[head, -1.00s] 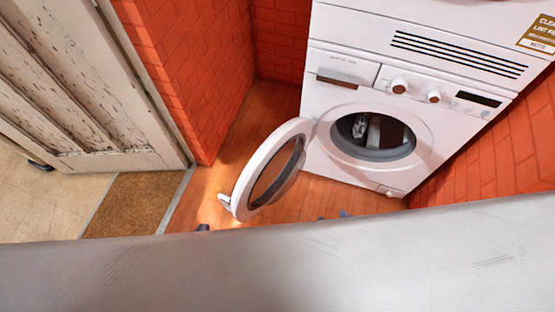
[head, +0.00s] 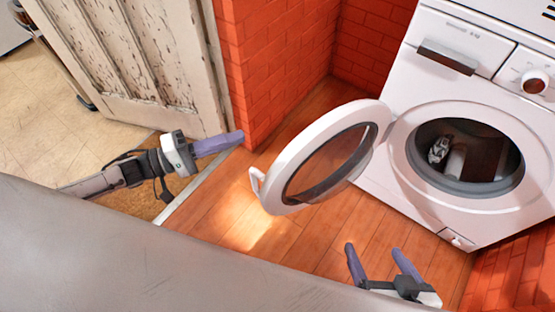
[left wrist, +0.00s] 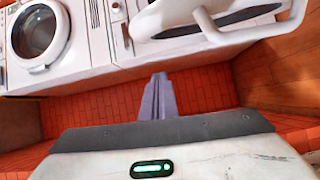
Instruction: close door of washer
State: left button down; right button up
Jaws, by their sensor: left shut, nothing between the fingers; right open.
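The white washer (head: 440,110) stands at the right in the head view. Its round door (head: 284,168) is swung wide open to the left, with a handle (head: 256,184) on its outer left edge. The drum opening (head: 466,158) is uncovered and something lies inside. My left gripper (head: 240,137) is shut and empty, left of the door and apart from it. In the left wrist view its fingers (left wrist: 158,90) are together, with the door's handle (left wrist: 250,33) close above right. My right gripper (head: 375,254) is open and empty, low in front of the washer.
A red brick wall (head: 270,60) stands behind the door. A worn wooden door (head: 140,60) is at the upper left. Wooden floor (head: 320,230) is clear between my grippers. A grey slab-like surface (head: 120,250) fills the lower left.

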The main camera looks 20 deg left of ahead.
pick_arm(q)
jog(key=w+d+g+b, duration=0.1)
jog(key=w+d+b, duration=0.1)
jog(key=d, duration=0.8)
jog(key=shift+d+f+h, duration=0.2)
jog(key=shift+f+h, duration=0.1)
jog(key=shift+h, duration=0.1)
pick_arm(e)
jog(key=shift+s+a+f, duration=0.1)
jog(key=shift+a+f, duration=0.1)
jog(key=shift+f, duration=0.4)
jog(key=shift+a+f, duration=0.2)
jog(key=shift+f, duration=0.35)
